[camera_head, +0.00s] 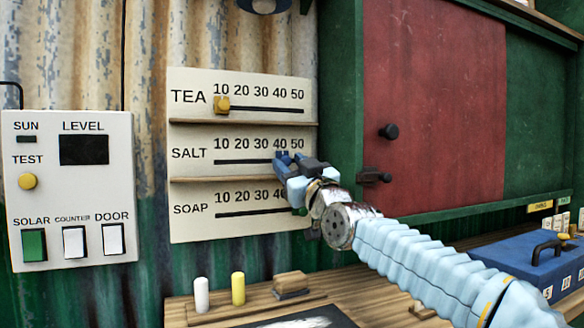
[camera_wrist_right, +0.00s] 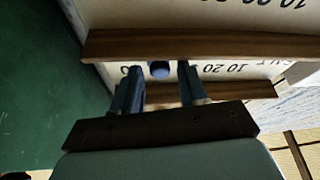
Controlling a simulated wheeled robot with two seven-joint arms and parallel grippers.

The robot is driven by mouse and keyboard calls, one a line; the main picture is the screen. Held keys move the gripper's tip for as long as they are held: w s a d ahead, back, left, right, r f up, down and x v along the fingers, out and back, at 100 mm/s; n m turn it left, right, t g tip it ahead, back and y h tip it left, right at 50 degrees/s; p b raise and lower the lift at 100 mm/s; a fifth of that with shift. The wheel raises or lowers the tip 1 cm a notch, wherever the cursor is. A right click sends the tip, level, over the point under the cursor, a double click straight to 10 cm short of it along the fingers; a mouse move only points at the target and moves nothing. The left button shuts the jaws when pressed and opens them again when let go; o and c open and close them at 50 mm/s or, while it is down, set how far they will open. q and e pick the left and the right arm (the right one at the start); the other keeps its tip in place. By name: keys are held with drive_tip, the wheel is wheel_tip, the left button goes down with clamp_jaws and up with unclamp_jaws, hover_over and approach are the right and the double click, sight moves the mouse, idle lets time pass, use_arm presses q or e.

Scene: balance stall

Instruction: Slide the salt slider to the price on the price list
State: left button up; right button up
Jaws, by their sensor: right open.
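The cream price board (camera_head: 190,226) has rows marked TEA, SALT and SOAP, each with a dark slot under the numbers 10 to 50. My right gripper (camera_head: 290,160) is open at the right end of the SALT slot, near 40 to 50. In the right wrist view, the blue salt slider knob (camera_wrist_right: 158,70) sits between the open fingers of my right gripper (camera_wrist_right: 158,86), with gaps at its sides. In the head view I cannot separate the knob from the blue fingers. The yellow tea slider (camera_head: 222,104) is at 10. No soap slider shows. I cannot make out a price list.
Wooden ledges (camera_head: 240,180) divide the board's rows. Left is a switch panel (camera_head: 70,190). Right are a red door (camera_head: 430,100) with dark knobs and a blue cash box (camera_head: 530,262). Chalk pieces (camera_head: 238,288) and a brush (camera_head: 291,282) are on the counter (camera_head: 200,315).

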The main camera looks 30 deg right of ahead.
drive_tip(key=shift+o, duration=0.4)
drive_tip(key=shift+s+f+b, duration=0.25)
drive_tip(key=shift+s+b, duration=0.05)
drive_tip(key=shift+s, duration=0.05)
drive_tip(key=b+v, duration=0.4)
drive_tip(key=v, duration=0.9)
drive_tip(key=shift+r, duration=0.1)
